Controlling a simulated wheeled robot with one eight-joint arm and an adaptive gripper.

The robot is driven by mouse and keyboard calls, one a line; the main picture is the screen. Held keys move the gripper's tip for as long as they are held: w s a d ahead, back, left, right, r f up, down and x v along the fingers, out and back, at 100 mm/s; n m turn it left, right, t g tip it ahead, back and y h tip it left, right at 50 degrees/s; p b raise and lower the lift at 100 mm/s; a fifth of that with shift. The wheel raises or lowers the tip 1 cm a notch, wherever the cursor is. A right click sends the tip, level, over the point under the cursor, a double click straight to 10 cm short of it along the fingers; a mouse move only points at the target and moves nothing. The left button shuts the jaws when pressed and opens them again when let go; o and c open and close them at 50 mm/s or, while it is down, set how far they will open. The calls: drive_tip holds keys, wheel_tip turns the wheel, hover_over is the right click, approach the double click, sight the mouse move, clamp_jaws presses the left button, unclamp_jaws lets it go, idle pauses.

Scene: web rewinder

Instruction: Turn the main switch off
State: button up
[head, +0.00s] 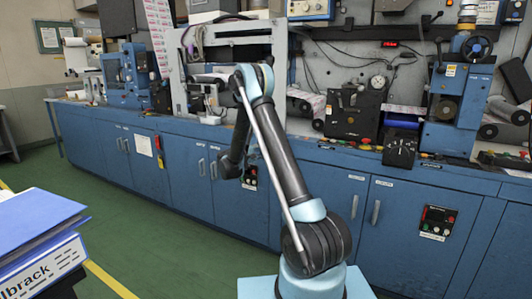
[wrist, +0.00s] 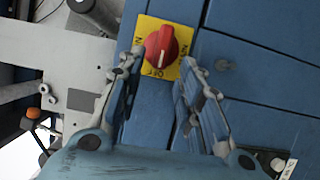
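The main switch is a red rotary knob (wrist: 160,46) on a square yellow plate (wrist: 186,68) with dark lettering, fixed to a blue panel in the wrist view. Part of the lettering is covered, and I cannot tell which mark the knob points to. My gripper (wrist: 163,60) is open, with one finger on each side of the knob's lower part. The fingertips overlap the plate in the picture; I see no clear contact with the knob. In the head view my gripper is hidden behind my arm, and I cannot make out the knob for sure.
A long row of blue cabinets (head: 320,205) carries the rewinder machinery, with a light frame (head: 178,75) behind my arm. The green floor (head: 165,240) between is clear. In the wrist view a pale machine part (wrist: 75,60) is at left.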

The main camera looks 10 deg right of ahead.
drive_tip(key=v, duration=1)
drive_tip(key=shift+s+a+f, duration=0.2)
drive_tip(key=shift+a, duration=0.15)
drive_tip(key=s+d+r+m+g+y, duration=0.1)
drive_tip(key=s+d+r+g+y, duration=0.1)
drive_tip(key=s+d+r, duration=0.3)
drive_tip(key=s+d+r+g+y, duration=0.1)
drive_tip(key=s+d+r, duration=0.15)
drive_tip(key=d, duration=0.35)
drive_tip(key=s+d+m+g+y, duration=0.1)
drive_tip(key=s+d+y, duration=0.15)
drive_tip(key=s, duration=0.45)
drive_tip(key=s+d+g+y, duration=0.1)
drive_tip(key=s+d, duration=0.3)
drive_tip(key=s, duration=0.3)
drive_tip(key=s+a+f+m+y, duration=0.1)
drive_tip(key=s+f+y, duration=0.2)
drive_tip(key=s, duration=0.7)
drive_tip(key=s+a+f+m+g+y, duration=0.1)
drive_tip(key=s+a+f+y, duration=0.1)
drive_tip(key=s, duration=0.8)
drive_tip(key=s+a+f+m+g+y, duration=0.1)
drive_tip(key=s+f+y, duration=0.3)
drive_tip(key=s, duration=0.6)
drive_tip(key=shift+s+a+f+m, duration=0.35)
drive_tip(key=shift+s+f+m, duration=0.1)
drive_tip(key=shift+m, duration=0.15)
